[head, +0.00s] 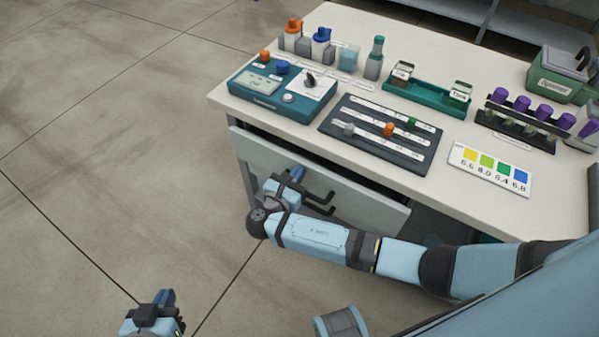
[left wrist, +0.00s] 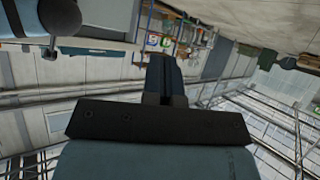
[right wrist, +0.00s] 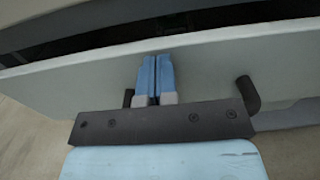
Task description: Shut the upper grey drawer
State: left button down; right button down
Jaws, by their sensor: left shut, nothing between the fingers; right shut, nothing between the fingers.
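The upper grey drawer (head: 353,198) sits partly open under the table top, with a dark gap along its top edge. Its dark bar handle (head: 322,203) is on the front. The drawer front (right wrist: 210,62) also fills much of the right wrist view, with handle ends (right wrist: 247,93) either side of the fingers. My right gripper (head: 297,174) is shut and empty, its fingertips at the drawer front above the handle. I cannot tell whether they touch it. My left gripper (head: 166,298) is shut and empty, low over the floor, well apart from the drawer.
The table top (head: 290,130) carries a teal meter box (head: 262,102), a dark slider panel (head: 352,143), a colour chart (head: 490,168), a green tray (head: 420,98) and several bottles. My right arm crosses before the cabinet. The floor at left is clear.

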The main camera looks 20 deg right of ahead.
aim_at(308, 161)
pick_arm(q)
jog(key=shift+a, duration=0.1)
pick_arm(e)
jog(key=p+x, duration=0.3)
jog(key=x, duration=0.1)
jog(key=shift+w+d+r, duration=0.15)
jog(key=shift+r, duration=0.05)
jog(key=shift+w+d, duration=0.2)
jog(key=shift+d, duration=0.1)
pick_arm(q)
jog(key=shift+s+a+g, duration=0.3)
jog(key=shift+a, duration=0.1)
